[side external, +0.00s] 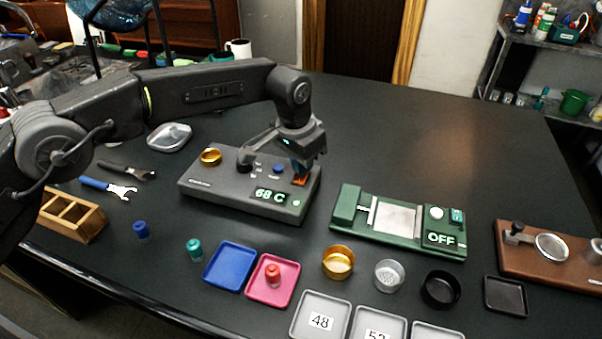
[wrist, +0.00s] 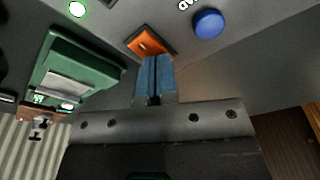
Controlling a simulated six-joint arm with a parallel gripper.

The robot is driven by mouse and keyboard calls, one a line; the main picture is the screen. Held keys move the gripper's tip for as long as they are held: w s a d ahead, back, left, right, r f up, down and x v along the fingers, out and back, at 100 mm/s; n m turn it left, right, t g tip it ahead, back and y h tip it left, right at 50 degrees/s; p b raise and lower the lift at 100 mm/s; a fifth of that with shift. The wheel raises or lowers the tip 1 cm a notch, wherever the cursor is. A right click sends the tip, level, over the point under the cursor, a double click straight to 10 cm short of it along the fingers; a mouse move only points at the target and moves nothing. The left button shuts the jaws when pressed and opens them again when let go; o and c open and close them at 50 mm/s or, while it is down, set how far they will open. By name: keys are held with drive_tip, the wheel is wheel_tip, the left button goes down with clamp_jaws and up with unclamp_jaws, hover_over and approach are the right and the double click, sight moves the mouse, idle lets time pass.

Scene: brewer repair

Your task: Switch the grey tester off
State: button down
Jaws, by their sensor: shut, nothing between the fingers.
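The grey tester (side external: 225,188) sits on the dark table, left of centre in the side view. Its display reads 68 C, and a round light beside it glows green-white, also in the wrist view (wrist: 77,9). An orange rocker switch (wrist: 150,44) is at its right end, partly hidden by my gripper in the side view (side external: 300,181). A blue button (wrist: 208,24) is beside the switch. My gripper (wrist: 154,62) is shut and empty, its blue fingertips right at the switch's edge. I cannot tell whether they touch it.
A green device (side external: 350,205) reading OFF stands right of the tester. A brown board (side external: 520,262) is farther right. Blue (side external: 222,281) and pink (side external: 262,294) trays and several cups lie in front. A wooden holder (side external: 90,225) and wrenches lie left. The back right table is clear.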

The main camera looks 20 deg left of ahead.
drive_tip(key=shift+f, duration=0.2)
drive_tip(key=shift+r, duration=3.55)
